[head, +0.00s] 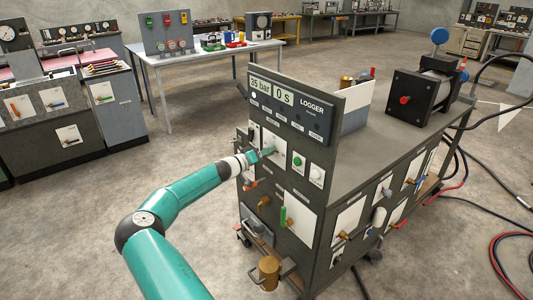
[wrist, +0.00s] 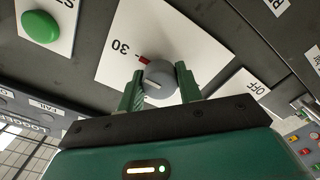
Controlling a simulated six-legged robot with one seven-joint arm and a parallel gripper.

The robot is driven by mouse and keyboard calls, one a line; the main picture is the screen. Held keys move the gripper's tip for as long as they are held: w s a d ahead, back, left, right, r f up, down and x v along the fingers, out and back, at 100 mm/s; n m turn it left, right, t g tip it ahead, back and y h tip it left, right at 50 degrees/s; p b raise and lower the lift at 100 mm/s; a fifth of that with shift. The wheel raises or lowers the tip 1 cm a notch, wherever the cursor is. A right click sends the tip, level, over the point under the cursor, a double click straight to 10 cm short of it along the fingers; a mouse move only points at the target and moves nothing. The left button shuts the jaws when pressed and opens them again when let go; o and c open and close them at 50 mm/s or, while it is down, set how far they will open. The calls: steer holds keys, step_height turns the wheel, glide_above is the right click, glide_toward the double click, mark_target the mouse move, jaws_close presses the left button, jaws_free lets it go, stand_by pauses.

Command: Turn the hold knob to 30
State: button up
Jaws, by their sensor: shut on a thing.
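The hold knob (wrist: 158,76) is a grey round knob on a white plate (wrist: 185,40) in the wrist view. A small red mark shows at the knob's edge on the side of the 30. A short pale line shows on the knob's face. My gripper (wrist: 160,88) has its two green fingers on either side of the knob, shut on it. In the head view my gripper (head: 264,153) is at the front panel and largely hides the knob.
The grey logger cabinet (head: 355,165) shows 35 bar and 0 S on its display (head: 271,92). A green button (head: 297,161) and a white button (head: 316,173) sit right of my gripper. A green-handled valve (head: 284,216) is below. Hoses lie on the floor at the right.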

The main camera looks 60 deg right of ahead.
stand_by(0.3)
steer(key=o, duration=1)
steer(key=v, duration=1.3)
steer(key=shift+a, duration=0.35)
steer(key=shift+w, duration=0.2)
steer(key=shift+s, duration=0.1)
